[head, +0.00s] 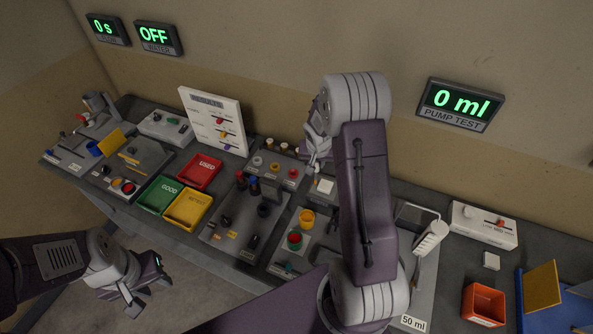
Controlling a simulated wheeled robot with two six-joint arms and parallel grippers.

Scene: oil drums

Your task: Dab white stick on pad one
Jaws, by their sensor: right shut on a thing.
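My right gripper (316,160) is at the back of the bench, above a small white square pad (324,186). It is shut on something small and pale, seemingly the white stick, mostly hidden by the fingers. I cannot tell whether it touches the pad. My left gripper (150,293) is open and empty, low in front of the bench at the left. No label reading pad one is legible; another white square block (491,260) lies at the right.
A holder with coloured round tops (275,168) stands left of the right gripper. Red (200,172), green (160,194) and yellow (186,210) trays are further left. An orange open box (484,304) stands at the right. My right arm hides the bench's middle.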

